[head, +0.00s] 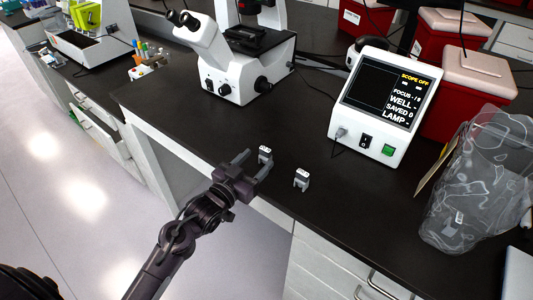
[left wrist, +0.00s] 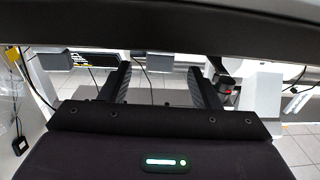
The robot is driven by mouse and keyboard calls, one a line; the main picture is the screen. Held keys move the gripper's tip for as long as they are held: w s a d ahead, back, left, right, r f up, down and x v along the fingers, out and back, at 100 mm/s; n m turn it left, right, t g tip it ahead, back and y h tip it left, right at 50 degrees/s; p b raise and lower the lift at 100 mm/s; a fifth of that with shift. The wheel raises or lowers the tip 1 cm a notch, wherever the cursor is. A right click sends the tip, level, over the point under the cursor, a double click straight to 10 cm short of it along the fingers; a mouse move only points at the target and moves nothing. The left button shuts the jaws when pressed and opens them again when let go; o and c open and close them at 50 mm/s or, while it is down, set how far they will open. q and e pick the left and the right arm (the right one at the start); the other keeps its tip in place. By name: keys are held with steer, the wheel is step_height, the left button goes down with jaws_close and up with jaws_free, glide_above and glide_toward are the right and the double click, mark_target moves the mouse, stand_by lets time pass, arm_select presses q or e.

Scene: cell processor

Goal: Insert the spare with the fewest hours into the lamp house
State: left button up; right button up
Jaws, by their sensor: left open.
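Two small spares with white tops and grey lower parts stand on the black bench: a nearer-left spare (head: 265,150) and a right spare (head: 302,174). Their hour markings are too small to read. My left gripper (head: 252,163) is open, low over the bench edge, its fingertips close to the left spare. In the left wrist view, the open left gripper (left wrist: 158,88) has a grey block (left wrist: 159,62) between and beyond its fingers. A white microscope (head: 238,65) stands behind; I cannot make out its lamp house clearly. My right gripper is out of view.
A white control box (head: 383,105) reads "SCOPE OFF", "SAVED 0" and "LAMP -". A clear plastic bag (head: 470,180) with a small labelled item lies at right. Red boxes (head: 455,110) with pale lids stand behind. The bench between spares and microscope is clear.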

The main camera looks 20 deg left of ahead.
mark_target(263, 151)
arm_select(q)
steer(key=p+x, duration=0.1)
steer(key=x, duration=0.3)
steer(key=shift+w+d, duration=0.15)
steer(key=shift+w, duration=0.2)
steer(key=shift+w+f, duration=0.1)
steer(key=shift+w, duration=0.05)
steer(key=c, duration=1.1)
steer(key=shift+o, duration=0.2)
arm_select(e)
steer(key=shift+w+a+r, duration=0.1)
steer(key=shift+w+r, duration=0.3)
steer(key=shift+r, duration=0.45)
